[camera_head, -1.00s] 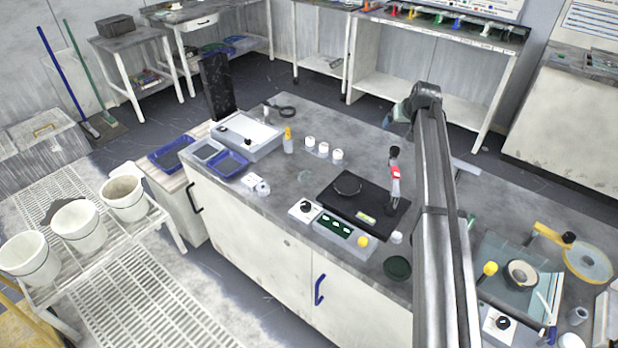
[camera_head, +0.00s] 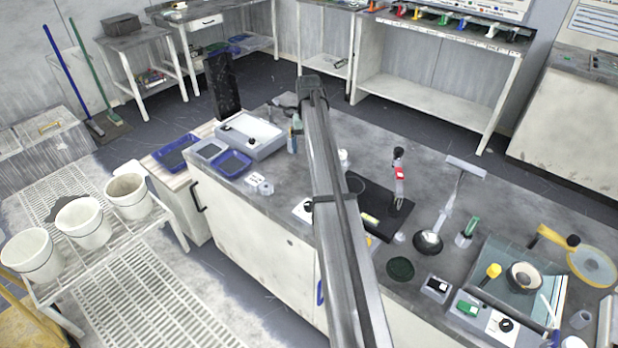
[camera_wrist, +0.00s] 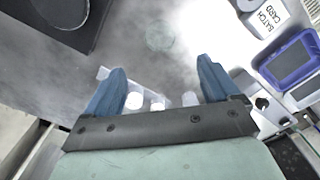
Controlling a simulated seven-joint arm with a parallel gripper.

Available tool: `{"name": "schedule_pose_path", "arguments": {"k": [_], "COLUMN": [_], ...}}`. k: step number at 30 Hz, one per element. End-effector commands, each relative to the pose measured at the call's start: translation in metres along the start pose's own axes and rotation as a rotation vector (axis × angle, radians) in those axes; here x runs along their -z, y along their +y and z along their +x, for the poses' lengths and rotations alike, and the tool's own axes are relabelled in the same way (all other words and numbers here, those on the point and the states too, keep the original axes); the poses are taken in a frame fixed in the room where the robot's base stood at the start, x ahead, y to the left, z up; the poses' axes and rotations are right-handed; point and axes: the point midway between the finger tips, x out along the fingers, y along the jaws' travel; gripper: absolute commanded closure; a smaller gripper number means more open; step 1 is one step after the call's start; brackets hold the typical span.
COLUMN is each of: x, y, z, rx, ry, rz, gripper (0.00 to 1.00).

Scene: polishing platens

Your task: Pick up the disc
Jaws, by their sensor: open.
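A faint, nearly clear round disc (camera_wrist: 158,38) lies flat on the grey bench in the wrist view, beyond my fingertips. In the head view my arm covers that part of the bench. My gripper (camera_wrist: 162,68) has two blue fingers spread apart with nothing held between them. It is above the bench, and the disc is apart from both fingers. A dark round plate (camera_wrist: 65,8) sits on a black base at the upper left of the wrist view. A dark green round piece (camera_head: 400,268) lies near the bench's front edge in the head view.
White vials (camera_wrist: 158,104) in a holder show between and below my fingers. A white batch card block (camera_wrist: 262,14) and a blue tray (camera_wrist: 292,62) are at right in the wrist view. A black base (camera_head: 385,212) stands right of my arm. Bare bench surrounds the disc.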

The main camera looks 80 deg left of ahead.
Motion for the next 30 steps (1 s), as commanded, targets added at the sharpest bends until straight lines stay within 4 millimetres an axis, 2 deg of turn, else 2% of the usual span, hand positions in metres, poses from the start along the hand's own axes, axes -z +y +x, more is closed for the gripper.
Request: {"name": "schedule_pose_path", "arguments": {"k": [9,19,30], "x": [0.0,-0.001,-0.002], "y": [0.0,0.0,-0.001], "z": [0.054,0.075,0.117], "rx": [0.001,0.001,0.001], "ry": [-0.001,0.0,0.0], "rz": [-0.001,-0.001,-0.001], "gripper": [0.11,0.11,0.11]}}
